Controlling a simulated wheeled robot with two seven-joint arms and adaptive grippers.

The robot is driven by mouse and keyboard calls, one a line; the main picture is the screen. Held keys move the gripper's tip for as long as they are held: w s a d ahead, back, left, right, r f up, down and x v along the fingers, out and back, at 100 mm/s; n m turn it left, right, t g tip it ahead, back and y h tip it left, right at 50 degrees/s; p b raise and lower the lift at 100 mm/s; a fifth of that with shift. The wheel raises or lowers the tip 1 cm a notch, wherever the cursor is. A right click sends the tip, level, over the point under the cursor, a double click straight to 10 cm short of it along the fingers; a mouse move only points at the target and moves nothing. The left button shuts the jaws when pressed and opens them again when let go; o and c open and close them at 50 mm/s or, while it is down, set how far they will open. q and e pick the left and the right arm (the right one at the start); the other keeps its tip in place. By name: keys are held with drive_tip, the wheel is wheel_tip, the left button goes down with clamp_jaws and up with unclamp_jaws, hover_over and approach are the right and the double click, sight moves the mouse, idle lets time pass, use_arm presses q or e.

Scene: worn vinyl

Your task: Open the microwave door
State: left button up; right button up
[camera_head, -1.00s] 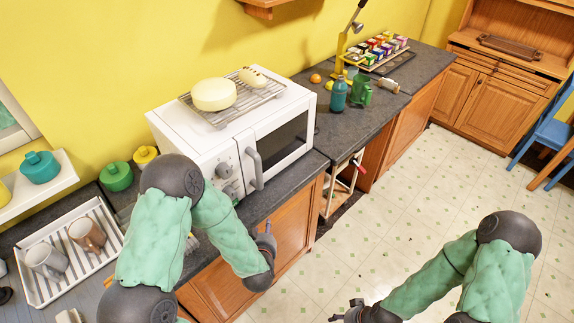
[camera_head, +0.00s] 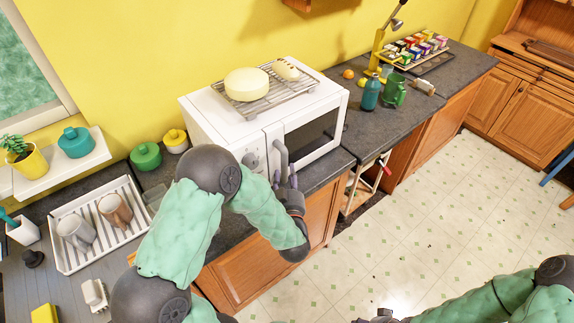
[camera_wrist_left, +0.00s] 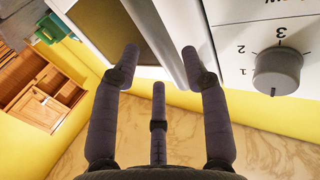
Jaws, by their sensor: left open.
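The white microwave (camera_head: 222,122) stands on the dark counter, its dark-windowed door (camera_head: 326,149) closed. Its upright grey handle (camera_head: 282,157) is on the door's left side, beside the knobs. My left gripper (camera_head: 290,184) is at the handle's lower part, in front of the door. In the left wrist view, the open fingers (camera_wrist_left: 160,62) point at the door, and the grey handle (camera_wrist_left: 176,38) runs between the two outer fingertips, closer to the right one. I cannot tell whether they touch. My right gripper (camera_head: 378,316) is partly cut off at the bottom edge, away from the microwave; its jaws are unclear.
A wire rack (camera_head: 264,98) with pale round food lies on top of the microwave. A dish rack (camera_head: 62,254) with mugs stands left. A teal bottle (camera_head: 371,93) and green mug (camera_head: 394,91) stand on the counter to the right. The floor in front is open.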

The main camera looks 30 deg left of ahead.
sight(286, 167)
use_arm(q)
drive_tip(key=shift+x, duration=2.4)
clamp_jaws()
